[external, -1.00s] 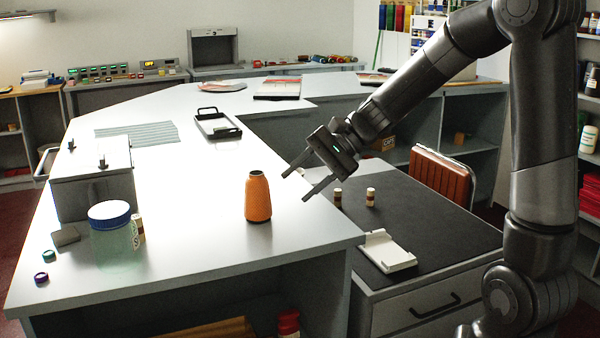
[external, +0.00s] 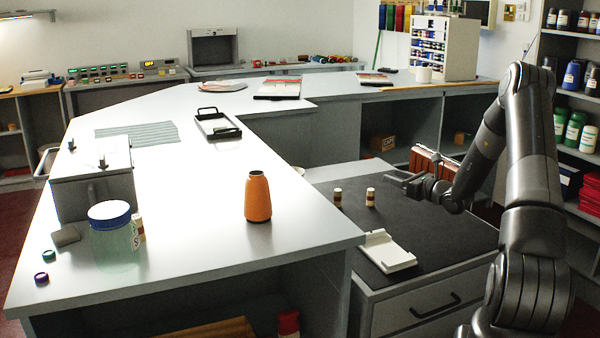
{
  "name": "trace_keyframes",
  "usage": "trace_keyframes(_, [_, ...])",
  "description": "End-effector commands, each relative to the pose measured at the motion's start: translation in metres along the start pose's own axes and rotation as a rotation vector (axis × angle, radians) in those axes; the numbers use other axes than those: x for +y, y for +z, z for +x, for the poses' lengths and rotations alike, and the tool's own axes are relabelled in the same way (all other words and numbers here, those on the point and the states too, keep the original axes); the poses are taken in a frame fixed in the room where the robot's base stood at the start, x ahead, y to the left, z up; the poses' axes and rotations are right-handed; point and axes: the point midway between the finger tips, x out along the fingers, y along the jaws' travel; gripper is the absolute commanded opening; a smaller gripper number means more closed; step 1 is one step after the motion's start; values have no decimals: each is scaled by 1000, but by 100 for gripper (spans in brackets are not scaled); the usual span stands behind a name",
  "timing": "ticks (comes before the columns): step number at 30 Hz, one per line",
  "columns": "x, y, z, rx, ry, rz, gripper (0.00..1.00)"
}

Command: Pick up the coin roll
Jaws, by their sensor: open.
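One coin roll (external: 338,197) is on the left and the other coin roll (external: 370,197) is on the right, a short gap apart. A similar pale cylinder with red marks (external: 138,231) stands by the jar on the white counter, partly hidden. I cannot tell which is the task's coin roll. My gripper (external: 394,179) is open and empty, its fingers pointing left, to the right of the right-hand roll and apart from it.
The black desk top (external: 440,235) holds a white tray-like piece (external: 387,251) in front of the rolls. An orange thread cone (external: 258,197) stands on the higher white counter (external: 200,260) to the left. A brown ribbed case (external: 428,163) is behind my gripper.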

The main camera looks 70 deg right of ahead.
Motion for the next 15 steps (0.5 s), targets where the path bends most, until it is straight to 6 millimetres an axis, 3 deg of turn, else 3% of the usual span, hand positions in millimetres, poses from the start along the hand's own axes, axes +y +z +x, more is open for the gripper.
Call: trace_keyframes(15, [-1, -80, 0, 1, -4, 4, 48])
